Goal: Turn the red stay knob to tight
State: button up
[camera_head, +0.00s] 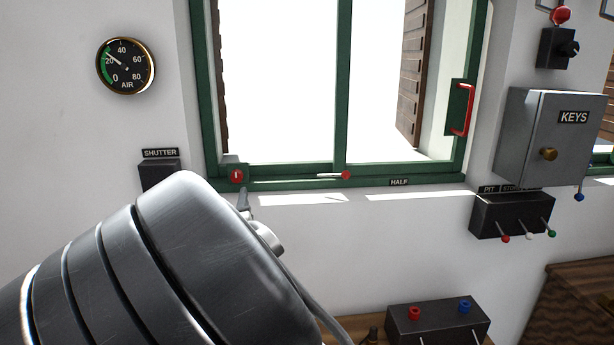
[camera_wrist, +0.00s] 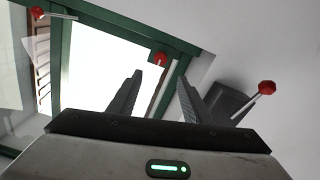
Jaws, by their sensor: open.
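A round red knob (camera_head: 237,175) with a pale mark sits at the lower left corner of the green window frame. I take it as the stay knob; no tight mark is legible. In the wrist view the red knob (camera_wrist: 160,58) shows just beyond and between my fingertips. My gripper (camera_wrist: 159,80) is open and empty, its two dark fingers apart, and I see no contact with the knob. In the head view my arm hides most of the gripper; a grey finger shows just below the knob.
A red-tipped bar (camera_head: 345,175) lies on the sill near the HALF label (camera_head: 399,182). The SHUTTER box (camera_head: 159,172) is left of the knob; its red-ball lever (camera_wrist: 267,88) stands close to my right finger in the wrist view. A lever box (camera_head: 511,214) is at right.

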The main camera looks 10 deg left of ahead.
aim_at(236, 177)
jog(key=p+x, duration=0.1)
jog(key=x, duration=1.2)
jog(key=shift+w+a+f, duration=0.1)
jog(key=shift+w, duration=0.05)
jog(key=c, duration=1.1)
jog(key=shift+o, duration=0.2)
